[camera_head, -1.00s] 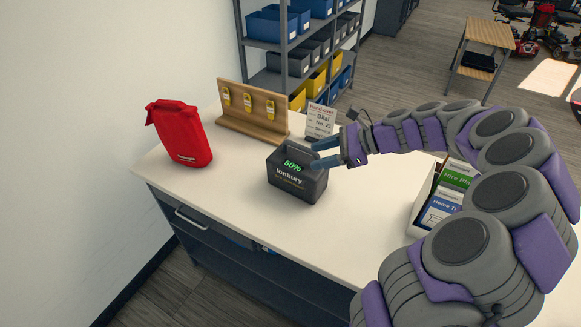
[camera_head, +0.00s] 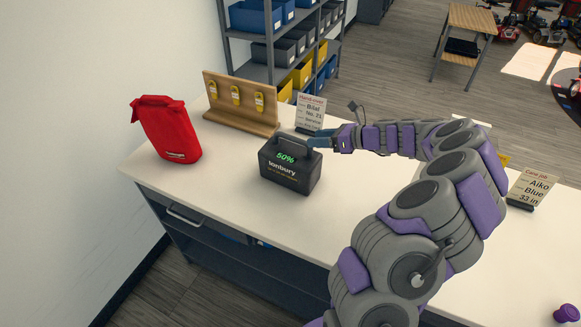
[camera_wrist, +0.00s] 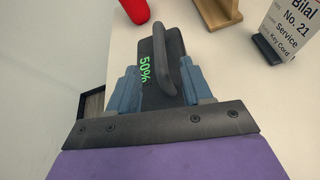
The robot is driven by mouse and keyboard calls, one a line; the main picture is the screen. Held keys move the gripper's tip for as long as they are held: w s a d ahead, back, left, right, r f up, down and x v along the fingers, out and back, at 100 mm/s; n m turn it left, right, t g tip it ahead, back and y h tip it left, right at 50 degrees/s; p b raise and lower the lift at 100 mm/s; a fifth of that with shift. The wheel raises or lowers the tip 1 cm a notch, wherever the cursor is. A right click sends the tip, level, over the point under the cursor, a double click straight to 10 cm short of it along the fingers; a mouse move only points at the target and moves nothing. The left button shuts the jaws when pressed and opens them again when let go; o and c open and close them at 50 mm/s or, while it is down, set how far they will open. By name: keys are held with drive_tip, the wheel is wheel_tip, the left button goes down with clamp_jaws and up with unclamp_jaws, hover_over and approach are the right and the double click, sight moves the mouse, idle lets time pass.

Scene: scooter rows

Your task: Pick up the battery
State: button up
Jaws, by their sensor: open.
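The battery (camera_head: 289,170) is a dark box with a top handle and a green "50%" display. It stands upright on the white counter (camera_head: 228,193). My gripper (camera_head: 312,139) is at the right end of the battery's handle, at handle height. In the wrist view the battery (camera_wrist: 153,50) lies ahead, with its handle (camera_wrist: 176,66) between the two blue fingers of my gripper (camera_wrist: 160,87). The fingers are open, one on each side of the handle. Whether they touch the battery cannot be told.
A red pouch (camera_head: 167,130) stands left of the battery. A wooden key board (camera_head: 238,104) and a sign card (camera_head: 310,114) stand behind it. Another card (camera_head: 529,188) is at the right. The counter in front of the battery is clear.

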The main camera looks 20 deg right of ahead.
sight(298, 139)
drive_tip(key=x, duration=0.3)
drive_tip(key=b+x, duration=0.2)
drive_tip(key=x, duration=0.2)
drive_tip(key=shift+w+f, duration=0.2)
drive_tip(key=shift+f, duration=0.05)
drive_tip(key=shift+w+a, duration=0.15)
drive_tip(key=shift+a, duration=0.1)
drive_tip(key=shift+c, duration=0.2)
clamp_jaws()
idle(0.9)
